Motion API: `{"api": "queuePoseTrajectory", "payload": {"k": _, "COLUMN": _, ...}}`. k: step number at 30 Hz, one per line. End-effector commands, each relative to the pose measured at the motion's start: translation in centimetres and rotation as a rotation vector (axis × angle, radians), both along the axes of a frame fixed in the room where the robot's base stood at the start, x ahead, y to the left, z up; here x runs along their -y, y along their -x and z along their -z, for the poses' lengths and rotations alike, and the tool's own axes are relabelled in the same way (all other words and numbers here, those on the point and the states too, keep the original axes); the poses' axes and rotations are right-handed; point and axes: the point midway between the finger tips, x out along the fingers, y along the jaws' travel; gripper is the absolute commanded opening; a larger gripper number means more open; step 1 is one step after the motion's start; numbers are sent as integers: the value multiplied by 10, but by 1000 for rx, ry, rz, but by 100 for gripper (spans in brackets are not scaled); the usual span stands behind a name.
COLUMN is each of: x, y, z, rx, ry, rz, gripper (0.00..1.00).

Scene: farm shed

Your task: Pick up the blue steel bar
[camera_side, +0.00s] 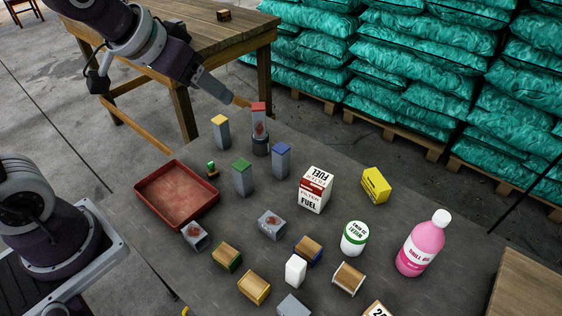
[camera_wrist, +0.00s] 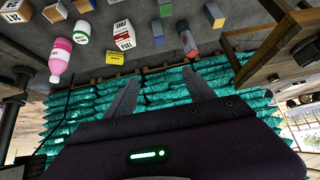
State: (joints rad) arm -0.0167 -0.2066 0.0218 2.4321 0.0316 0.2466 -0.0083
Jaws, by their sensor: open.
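The blue steel bar, a grey upright block with a blue top (camera_side: 281,162), stands on the dark table in the side view, right of the green-topped bar (camera_side: 242,178). In the wrist view the blue-topped bar (camera_wrist: 158,32) is near the top middle, seen upside down. My gripper (camera_side: 238,101) is in the air at the table's far side, above and left of the blue bar and apart from it. In the wrist view my gripper (camera_wrist: 160,88) has its two fingers spread with nothing between them.
A fuel carton (camera_side: 315,190) is right of the blue bar. A red tray (camera_side: 177,195) lies left, a pink bottle (camera_side: 422,245) right. Several small blocks fill the front. A wooden table (camera_side: 190,40) stands behind.

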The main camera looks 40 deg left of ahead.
Motion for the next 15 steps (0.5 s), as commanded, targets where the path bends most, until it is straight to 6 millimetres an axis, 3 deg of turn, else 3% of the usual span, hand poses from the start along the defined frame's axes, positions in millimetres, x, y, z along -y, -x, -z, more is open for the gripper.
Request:
{"api": "queuePoseTrajectory", "payload": {"k": 1, "x": -4, "y": -34, "z": 21, "rx": 18, "ry": -4, "rz": -3, "gripper": 63}}
{"api": "queuePoseTrajectory", "payload": {"k": 3, "x": -9, "y": -81, "z": 49, "rx": 80, "ry": -12, "rz": -2, "gripper": 63}}
{"api": "queuePoseTrajectory", "payload": {"k": 7, "x": -17, "y": -147, "z": 118, "rx": 199, "ry": -20, "rz": 6, "gripper": 63}}
{"api": "queuePoseTrajectory", "payload": {"k": 9, "x": -20, "y": -168, "z": 161, "rx": 264, "ry": -21, "rz": 14, "gripper": 63}}
{"api": "queuePoseTrajectory", "payload": {"k": 11, "x": -21, "y": -176, "z": 198, "rx": 318, "ry": -18, "rz": 22, "gripper": 63}}
{"api": "queuePoseTrajectory", "payload": {"k": 15, "x": -20, "y": -170, "z": 266, "rx": 430, "ry": -1, "rz": 39, "gripper": 63}}
